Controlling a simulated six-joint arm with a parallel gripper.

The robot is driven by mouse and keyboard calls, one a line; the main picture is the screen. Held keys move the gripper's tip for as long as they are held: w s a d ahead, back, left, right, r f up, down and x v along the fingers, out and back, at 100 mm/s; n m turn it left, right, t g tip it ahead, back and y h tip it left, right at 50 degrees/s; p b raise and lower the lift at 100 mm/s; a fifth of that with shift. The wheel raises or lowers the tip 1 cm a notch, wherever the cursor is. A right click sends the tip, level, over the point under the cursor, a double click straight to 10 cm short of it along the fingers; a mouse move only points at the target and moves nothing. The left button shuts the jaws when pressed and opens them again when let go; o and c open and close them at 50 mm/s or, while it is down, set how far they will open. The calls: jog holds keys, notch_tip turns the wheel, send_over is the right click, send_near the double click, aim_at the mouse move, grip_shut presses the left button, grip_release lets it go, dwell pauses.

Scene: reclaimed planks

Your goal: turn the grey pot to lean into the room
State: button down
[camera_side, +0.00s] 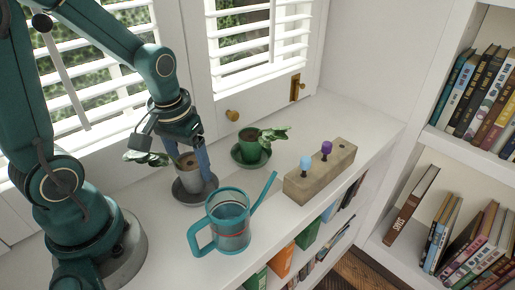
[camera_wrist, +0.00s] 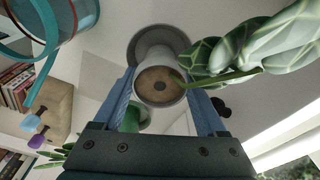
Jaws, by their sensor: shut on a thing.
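The grey pot (camera_side: 188,180) stands upright in a dark grey saucer (camera_side: 180,196) on the white sill. Its plant (camera_side: 146,158) leans left, toward the shuttered window. My gripper (camera_side: 190,162) reaches down from above and is shut on the pot, with blue fingers on either side. In the wrist view, the grey pot (camera_wrist: 166,62) sits between my gripper's fingers (camera_wrist: 163,92). Its brown soil shows, and the large pale-veined leaves (camera_wrist: 255,45) reach to the right. The side view partly hides the pot behind a finger.
A green pot (camera_side: 249,146) with a plant leaning right stands in a green saucer behind. A teal watering can (camera_side: 230,228) is in front, its spout pointing up right. A block (camera_side: 322,176) with blue and purple tools stands right. Books fill the shelves (camera_side: 480,100).

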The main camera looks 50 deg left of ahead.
notch_tip(320, 180, up, 11)
dwell(0.8)
jog(key=shift+r, duration=0.15)
jog(key=n, duration=0.8)
send_over(194, 157)
jog(key=shift+g+y, duration=0.3)
notch_tip(194, 157, down, 4)
jog(key=shift+f, duration=0.25)
jog(key=f, duration=0.1)
jog(key=f+n, duration=0.1)
jog(key=s+f+n, duration=0.1)
jog(key=f, duration=0.1)
jog(key=shift+d, duration=0.35)
jog(key=shift+s+d+f, duration=0.2)
jog(key=shift+s+f, duration=0.05)
jog(key=shift+f, duration=1.7)
